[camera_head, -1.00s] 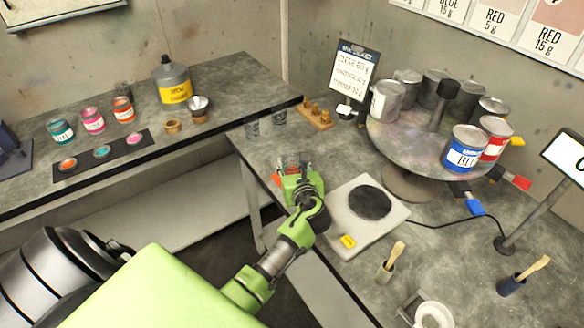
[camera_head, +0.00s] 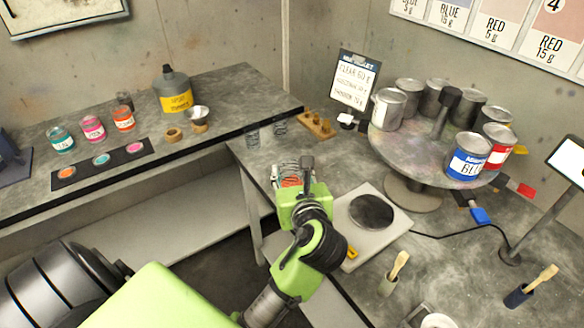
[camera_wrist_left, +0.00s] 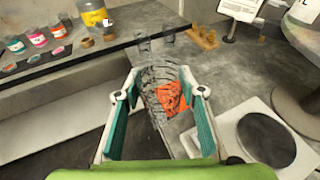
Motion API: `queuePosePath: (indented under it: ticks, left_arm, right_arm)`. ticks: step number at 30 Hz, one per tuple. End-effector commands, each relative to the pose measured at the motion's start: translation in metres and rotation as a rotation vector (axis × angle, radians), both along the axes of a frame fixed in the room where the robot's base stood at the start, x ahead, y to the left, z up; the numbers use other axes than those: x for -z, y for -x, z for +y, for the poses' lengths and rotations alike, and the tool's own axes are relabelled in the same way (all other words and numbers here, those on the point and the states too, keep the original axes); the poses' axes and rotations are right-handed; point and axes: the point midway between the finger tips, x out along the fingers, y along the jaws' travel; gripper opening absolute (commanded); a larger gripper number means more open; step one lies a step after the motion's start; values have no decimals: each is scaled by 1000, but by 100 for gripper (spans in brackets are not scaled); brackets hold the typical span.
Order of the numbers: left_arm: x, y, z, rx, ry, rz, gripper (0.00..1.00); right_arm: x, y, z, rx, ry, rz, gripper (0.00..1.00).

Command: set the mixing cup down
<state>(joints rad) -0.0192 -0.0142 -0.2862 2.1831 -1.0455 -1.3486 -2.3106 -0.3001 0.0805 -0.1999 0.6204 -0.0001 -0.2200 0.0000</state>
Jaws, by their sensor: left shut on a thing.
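The mixing cup (camera_head: 288,172) is clear, with dark markings and orange-red contents. My left gripper (camera_head: 293,184) is shut on it at the left part of the workbench, left of the white scale (camera_head: 388,236). In the left wrist view the cup (camera_wrist_left: 158,78) sits between the two teal-padded fingers (camera_wrist_left: 158,112), with the orange contents visible through its wall. I cannot tell whether the cup's base touches the bench. My right gripper is not in view.
Two clear cups (camera_head: 252,138) stand behind, near a wooden block (camera_head: 316,126) with weights. A round turntable (camera_head: 400,146) of paint cans is at the right. Bare bench lies behind the scale.

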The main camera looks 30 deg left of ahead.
Motion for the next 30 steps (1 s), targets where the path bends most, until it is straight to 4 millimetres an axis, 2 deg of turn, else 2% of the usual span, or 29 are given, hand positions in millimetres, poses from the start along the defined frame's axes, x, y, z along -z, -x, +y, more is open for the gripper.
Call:
queuePosePath:
  ticks: [4,11,14,17,21,24,30]
  left_arm:
    - [-5,10,-6,0,-1,-1,23]
    - [-10,13,-13,10,-1,-1,23]
    - [-17,14,-27,40,-4,-5,23]
    - [-23,19,-51,89,-6,-7,23]
    - [-25,36,-85,166,-7,-4,23]
    - [-20,53,-103,213,-8,-2,23]
    - [-7,79,-118,270,-5,-1,23]
  right_arm:
    - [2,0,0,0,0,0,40]
    - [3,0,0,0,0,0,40]
    - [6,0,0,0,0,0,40]
    - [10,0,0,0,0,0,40]
    - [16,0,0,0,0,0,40]
    - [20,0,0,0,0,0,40]
    - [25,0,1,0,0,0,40]
